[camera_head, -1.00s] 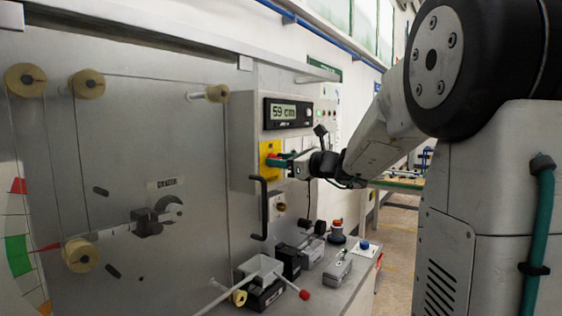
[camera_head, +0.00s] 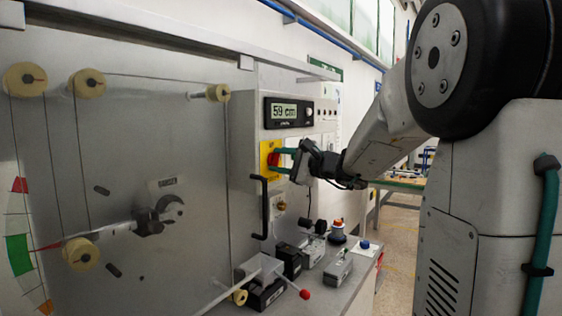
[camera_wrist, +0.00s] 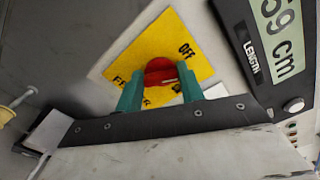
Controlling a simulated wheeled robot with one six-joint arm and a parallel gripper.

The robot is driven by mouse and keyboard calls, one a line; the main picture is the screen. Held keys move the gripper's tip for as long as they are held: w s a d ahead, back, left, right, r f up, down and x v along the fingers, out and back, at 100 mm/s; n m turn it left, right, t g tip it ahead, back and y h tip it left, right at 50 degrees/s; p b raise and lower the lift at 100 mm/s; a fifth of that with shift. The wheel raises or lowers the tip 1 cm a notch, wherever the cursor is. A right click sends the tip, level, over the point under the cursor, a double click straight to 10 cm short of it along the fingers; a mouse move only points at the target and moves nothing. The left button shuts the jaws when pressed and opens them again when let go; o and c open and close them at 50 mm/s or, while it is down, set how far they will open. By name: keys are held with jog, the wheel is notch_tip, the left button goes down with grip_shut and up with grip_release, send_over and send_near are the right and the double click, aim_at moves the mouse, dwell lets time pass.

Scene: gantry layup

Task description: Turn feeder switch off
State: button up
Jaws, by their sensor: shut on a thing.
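The feeder switch is a red knob (camera_wrist: 160,72) on a yellow plate (camera_wrist: 185,35) with "OFF" printed near one corner and other lettering partly covered by the fingers. In the head view the red knob (camera_head: 273,159) and the yellow plate (camera_head: 266,147) sit on the grey panel below the display. My gripper (camera_wrist: 159,85) has its two green fingers on either side of the knob and is shut on it. In the head view my gripper (camera_head: 279,160) reaches the knob from the right. Which mark the knob points to cannot be told.
A display (camera_head: 288,112) reading 59 cm is just above the switch. Several small devices, including a grey box (camera_head: 338,268), stand on the bench below. The aisle at right is open.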

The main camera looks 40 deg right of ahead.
jog(key=n, duration=0.5)
jog(key=shift+f, duration=0.15)
jog(key=shift+n, duration=0.4)
jog(key=o, duration=1)
jog(key=v, duration=0.7)
jog(key=shift+s, duration=0.4)
jog(key=shift+d, duration=0.1)
